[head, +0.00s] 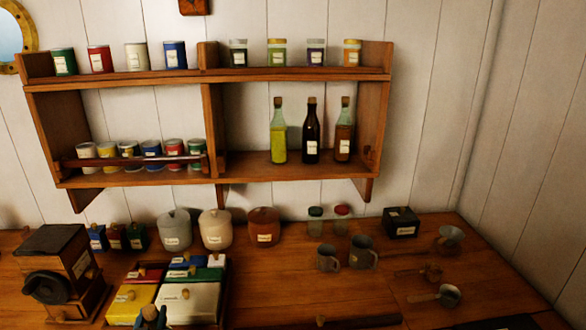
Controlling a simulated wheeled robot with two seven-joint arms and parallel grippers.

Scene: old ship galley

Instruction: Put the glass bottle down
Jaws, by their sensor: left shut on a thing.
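The glass bottle (151,312) shows only its corked top and greenish neck at the bottom edge of the head view, in front of the box of coloured tins. My left gripper (152,325) is shut on it at the very edge of the picture, mostly cut off. The bottle's body and base are hidden, so I cannot tell whether it touches the counter (285,285). My right gripper is not in view.
A wall shelf (290,76) holds jars, tins and three bottles (311,135). A coffee grinder (62,270) stands left, beside the box of tins (190,300). Crocks (215,229), metal mugs (362,253) and scoops (449,295) stand farther back and right. The counter's middle has free room.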

